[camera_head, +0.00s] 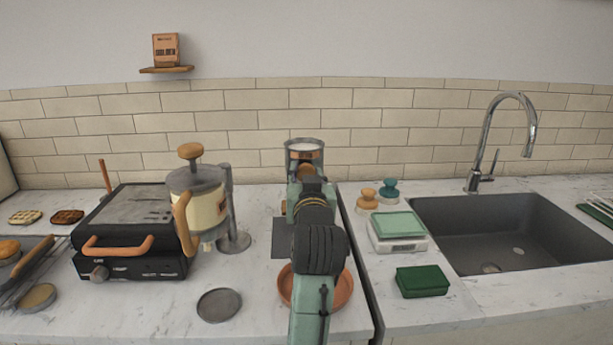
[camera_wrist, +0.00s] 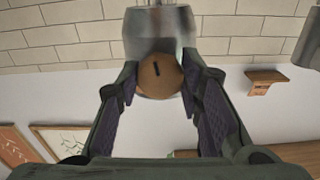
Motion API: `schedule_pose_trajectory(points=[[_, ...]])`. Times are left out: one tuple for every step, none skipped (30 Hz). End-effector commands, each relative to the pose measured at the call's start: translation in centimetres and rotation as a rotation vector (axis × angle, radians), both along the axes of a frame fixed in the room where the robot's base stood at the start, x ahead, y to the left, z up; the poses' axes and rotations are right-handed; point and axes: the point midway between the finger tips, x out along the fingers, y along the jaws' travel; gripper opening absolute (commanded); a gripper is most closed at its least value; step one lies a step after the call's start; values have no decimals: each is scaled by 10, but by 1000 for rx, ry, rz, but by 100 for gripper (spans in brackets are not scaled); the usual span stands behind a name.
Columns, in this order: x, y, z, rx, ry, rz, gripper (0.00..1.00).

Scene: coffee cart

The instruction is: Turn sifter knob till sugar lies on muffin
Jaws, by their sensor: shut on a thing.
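The sifter (camera_head: 305,150) is a metal cup with white sugar showing in its open top, held up behind my arm. Its wooden knob (camera_wrist: 160,76) is round with a short dark mark, slightly tilted, and the metal sifter body (camera_wrist: 162,32) adjoins it in the wrist view. My gripper (camera_wrist: 160,90) has its two dark fingers closed on either side of the knob; it also shows in the head view (camera_head: 312,182). A terracotta dish (camera_head: 342,290) shows on both sides of my arm. I cannot see the muffin or whether sugar lies on it; my arm hides that area.
A black grill (camera_head: 135,215) and a cream dispenser with wooden handle (camera_head: 198,205) stand to the left. A round grey disc (camera_head: 219,305) lies on the counter. To the right are a scale (camera_head: 398,240), a green sponge (camera_head: 422,282) and a sink (camera_head: 490,235).

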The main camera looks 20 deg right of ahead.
Motion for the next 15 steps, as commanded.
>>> schedule_pose_trajectory(points=[[0,-1,-3,5,5,-2,6],[0,-1,-3,6,5,-2,6],[0,-1,-3,6,4,-2,6],[0,-1,-3,6,4,-2,6],[0,-1,-3,6,4,-2,6],[0,-1,-3,6,4,-2,6],[0,-1,-3,6,4,-2,6],[0,-1,-3,6,4,-2,6],[0,-1,-3,7,5,-2,6],[0,-1,-3,7,5,-2,6],[0,-1,-3,7,5,-2,6],[0,-1,-3,6,6,-2,35],[0,-1,-3,6,6,-2,37],[0,-1,-3,6,6,-2,39],[0,-1,-3,6,5,-2,42]])
